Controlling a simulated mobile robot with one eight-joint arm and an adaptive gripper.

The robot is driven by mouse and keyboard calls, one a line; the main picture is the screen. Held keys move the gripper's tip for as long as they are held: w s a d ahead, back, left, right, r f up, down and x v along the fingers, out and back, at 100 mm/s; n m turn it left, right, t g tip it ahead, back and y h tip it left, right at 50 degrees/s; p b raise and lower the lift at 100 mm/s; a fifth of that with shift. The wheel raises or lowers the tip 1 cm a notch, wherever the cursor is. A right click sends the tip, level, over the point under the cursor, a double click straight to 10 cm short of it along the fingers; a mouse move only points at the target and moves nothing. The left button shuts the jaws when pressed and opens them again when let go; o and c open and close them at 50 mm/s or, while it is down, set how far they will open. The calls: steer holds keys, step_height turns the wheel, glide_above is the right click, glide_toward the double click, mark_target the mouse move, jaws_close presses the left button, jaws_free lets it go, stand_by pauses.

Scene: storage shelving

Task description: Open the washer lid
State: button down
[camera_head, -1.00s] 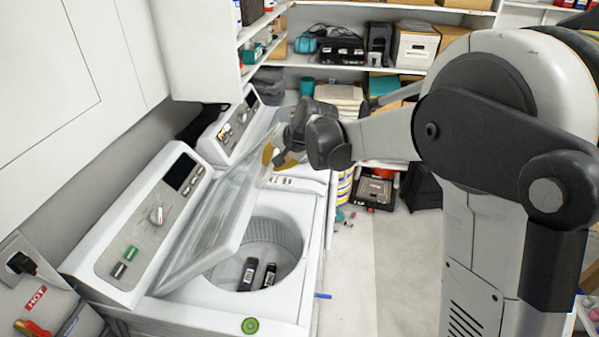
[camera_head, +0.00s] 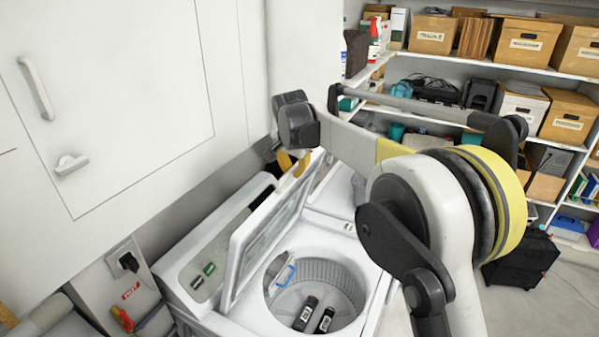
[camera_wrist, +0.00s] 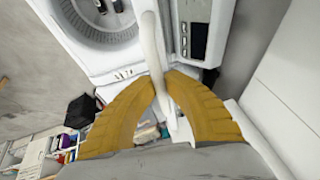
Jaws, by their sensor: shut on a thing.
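The washer (camera_head: 310,238) stands at lower centre in the head view, its round drum (camera_head: 330,275) exposed. Its lid (camera_head: 268,232), a white frame with a clear panel, is raised steeply toward the control panel (camera_head: 207,268). My gripper (camera_head: 290,163) is at the upper far corner of the lid. In the wrist view, the yellow fingers of my gripper (camera_wrist: 166,82) close from both sides on the thin white edge of the lid (camera_wrist: 154,50). Part of the contact is hidden in the head view.
Two dark bottles (camera_head: 306,313) lie in the drum. A white wall cabinet (camera_head: 130,90) hangs close left of my gripper. A second machine (camera_head: 335,195) stands beyond the washer. Shelves with cardboard boxes (camera_head: 525,42) line the back. Floor shows at lower right.

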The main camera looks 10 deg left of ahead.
steer(key=c, duration=1.7)
jaws_free()
steer(key=shift+w+f, duration=0.1)
steer(key=shift+c, duration=0.2)
